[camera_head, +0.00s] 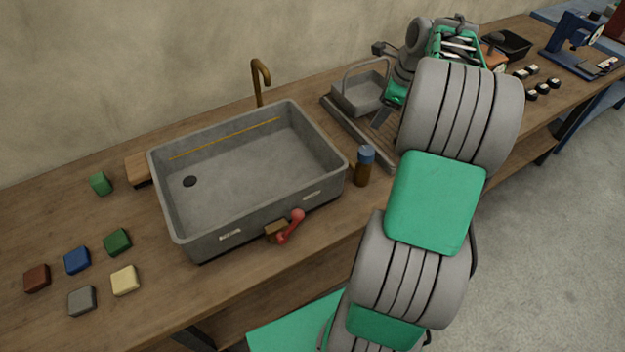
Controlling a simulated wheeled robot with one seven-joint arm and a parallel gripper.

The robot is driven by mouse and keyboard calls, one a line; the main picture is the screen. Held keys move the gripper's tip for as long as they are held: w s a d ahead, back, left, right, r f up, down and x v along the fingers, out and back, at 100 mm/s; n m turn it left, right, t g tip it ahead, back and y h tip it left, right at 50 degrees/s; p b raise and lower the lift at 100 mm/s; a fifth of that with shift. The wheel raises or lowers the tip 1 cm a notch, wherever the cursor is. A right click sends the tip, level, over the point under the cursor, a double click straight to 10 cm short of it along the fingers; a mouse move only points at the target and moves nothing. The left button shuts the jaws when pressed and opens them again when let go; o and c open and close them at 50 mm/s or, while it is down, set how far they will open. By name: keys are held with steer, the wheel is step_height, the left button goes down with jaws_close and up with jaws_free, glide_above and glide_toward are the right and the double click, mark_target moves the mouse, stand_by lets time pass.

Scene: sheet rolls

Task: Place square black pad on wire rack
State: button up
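I cannot make out a square black pad for certain. Several small dark blocks with pale tops (537,83) stand on the bench to the right of my arm. A slatted grey drying rack (350,133) lies right of the sink and is partly covered by my arm; I cannot tell if it is the wire rack. My gripper (386,114) seems to be at the arm's far end, low over the rack's right part. It is small and mostly hidden by my arm links, so its fingers and anything between them cannot be made out.
A grey sink (235,165) with a brass tap (260,78) fills the bench's middle. A grey handled basket (360,95) sits on the rack. A brown bottle (363,168) stands close by. Several coloured blocks (77,260) lie left. A black tray (508,43) and blue machine (572,38) stand right.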

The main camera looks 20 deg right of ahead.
steer(key=s+a+r+n, duration=0.25)
steer(key=a+n, duration=0.55)
steer(key=a, duration=0.4)
steer(key=s+a+r+n, duration=0.1)
steer(key=s+a+n, duration=0.2)
steer(key=a+n, duration=0.65)
steer(key=s+a+f+n, duration=0.4)
steer(key=s+a+n, duration=0.5)
steer(key=s+a, duration=0.1)
steer(key=shift+s+a, duration=0.25)
steer(key=shift+s, duration=0.15)
steer(key=shift+f+n, duration=0.1)
steer(key=shift+n, duration=0.25)
